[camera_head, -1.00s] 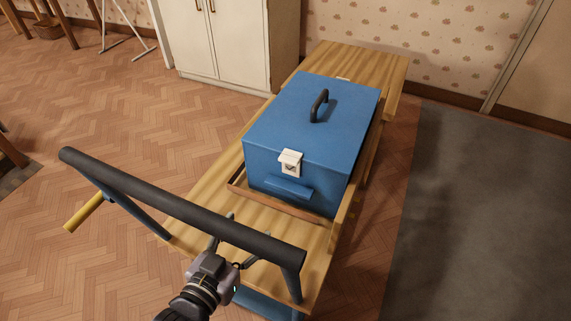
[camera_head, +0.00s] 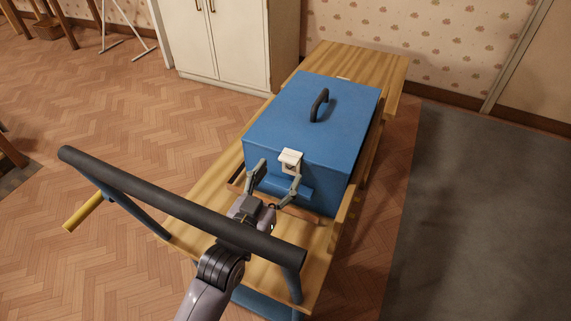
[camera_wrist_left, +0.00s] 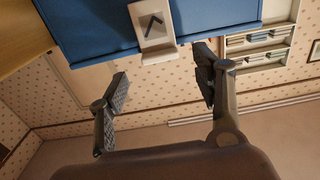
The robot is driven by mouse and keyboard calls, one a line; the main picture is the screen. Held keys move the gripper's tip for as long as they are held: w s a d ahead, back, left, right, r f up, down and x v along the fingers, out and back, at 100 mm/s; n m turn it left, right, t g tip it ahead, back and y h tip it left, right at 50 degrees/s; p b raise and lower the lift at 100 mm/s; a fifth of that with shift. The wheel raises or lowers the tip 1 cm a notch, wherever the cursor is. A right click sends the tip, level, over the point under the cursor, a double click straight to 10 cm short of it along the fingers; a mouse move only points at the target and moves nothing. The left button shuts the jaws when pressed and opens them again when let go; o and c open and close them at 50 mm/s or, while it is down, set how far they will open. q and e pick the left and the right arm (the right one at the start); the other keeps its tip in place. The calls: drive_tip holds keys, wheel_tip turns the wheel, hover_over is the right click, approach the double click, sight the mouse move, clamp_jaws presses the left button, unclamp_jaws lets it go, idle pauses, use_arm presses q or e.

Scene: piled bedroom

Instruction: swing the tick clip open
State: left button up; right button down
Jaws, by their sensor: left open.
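The tick clip (camera_head: 290,157) is a small white latch at the top of the front face of the blue box (camera_head: 315,115). In the left wrist view the clip (camera_wrist_left: 153,24) shows a dark tick mark on its plate. My left gripper (camera_head: 278,172) is open in front of the box, just below the clip. In the left wrist view its two fingers (camera_wrist_left: 161,76) are spread with nothing between them, and the clip lies beyond the gap. My right gripper is not in view.
A white cabinet (camera_head: 230,45) stands behind.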

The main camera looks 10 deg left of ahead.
sight(287, 163)
use_arm(q)
drive_tip(key=shift+x, duration=2.25)
clamp_jaws()
